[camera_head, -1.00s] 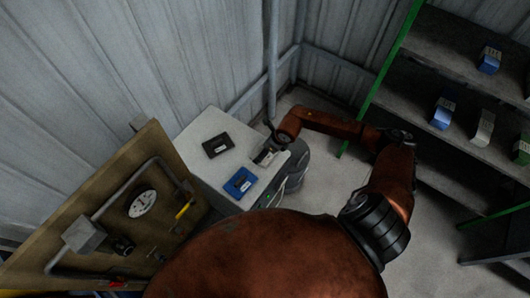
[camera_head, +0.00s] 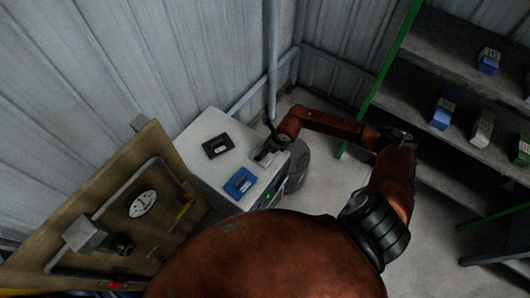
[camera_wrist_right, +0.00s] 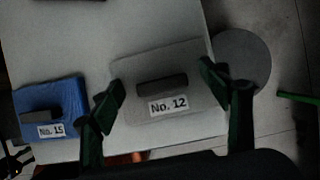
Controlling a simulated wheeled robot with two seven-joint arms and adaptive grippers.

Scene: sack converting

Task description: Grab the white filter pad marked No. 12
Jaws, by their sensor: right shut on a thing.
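The white filter pad marked No. 12 (camera_wrist_right: 180,68) is a flat, pale square with a dark raised handle and a white label, centred in the right wrist view. In the head view, it shows small at the right edge of the white table (camera_head: 208,170), partly covered by the gripper. My right gripper (camera_wrist_right: 162,88) has its green-black fingers at opposite sides of the pad, shut on it. I cannot tell whether the pad touches the tabletop. My left gripper is not in view.
A blue pad marked No. 15 (camera_wrist_right: 50,106) lies left of the held pad. A black pad (camera_head: 217,145) lies farther back. A brown gauge panel (camera_head: 130,225) stands left of the table. Shelves (camera_head: 440,105) with several small blocks stand at the right.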

